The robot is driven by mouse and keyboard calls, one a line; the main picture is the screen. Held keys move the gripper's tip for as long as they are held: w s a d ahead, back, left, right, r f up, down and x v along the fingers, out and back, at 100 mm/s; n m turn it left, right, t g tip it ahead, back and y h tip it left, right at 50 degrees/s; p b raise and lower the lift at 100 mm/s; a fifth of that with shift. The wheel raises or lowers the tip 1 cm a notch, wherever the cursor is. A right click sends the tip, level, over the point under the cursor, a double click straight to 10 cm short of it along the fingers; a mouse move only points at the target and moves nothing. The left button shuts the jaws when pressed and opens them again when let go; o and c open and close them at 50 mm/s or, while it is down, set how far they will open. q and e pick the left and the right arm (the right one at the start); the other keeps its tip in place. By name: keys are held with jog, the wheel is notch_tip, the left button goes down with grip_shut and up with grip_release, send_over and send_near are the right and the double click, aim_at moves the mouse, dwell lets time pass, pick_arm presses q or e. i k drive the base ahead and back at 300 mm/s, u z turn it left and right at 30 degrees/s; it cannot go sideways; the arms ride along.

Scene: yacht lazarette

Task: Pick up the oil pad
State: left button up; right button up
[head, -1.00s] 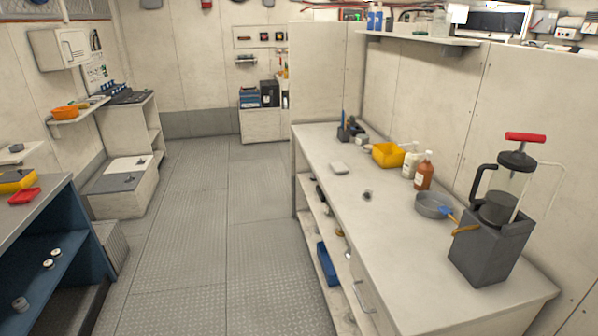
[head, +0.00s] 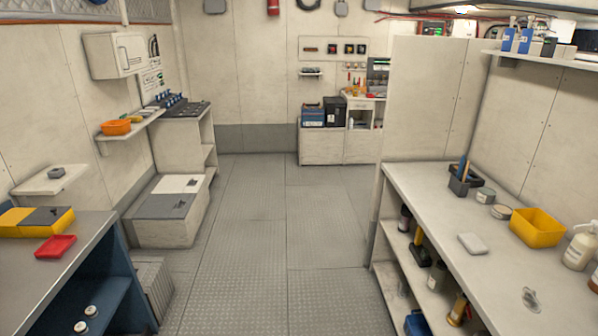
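A small pale, flat pad-like block (head: 473,243) lies on the right-hand counter (head: 433,213), left of a yellow bin. It may be the oil pad, but I cannot tell for sure. White and grey flat pieces (head: 180,184) also show on top of the low box at the left. Neither of my grippers is in view.
On the right counter stand a yellow bin (head: 537,227), a dark tool caddy (head: 465,180), round tins (head: 500,213) and a pump bottle (head: 580,245). A blue bench (head: 84,290) with a red tray (head: 56,246) stands at left. The floor aisle (head: 262,235) between is clear.

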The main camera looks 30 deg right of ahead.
aim_at(471, 242)
jog(key=z, duration=0.1)
jog(key=i, duration=1.45)
jog(key=z, duration=1.15)
jog(key=i, duration=0.9)
jog(key=z, duration=0.9)
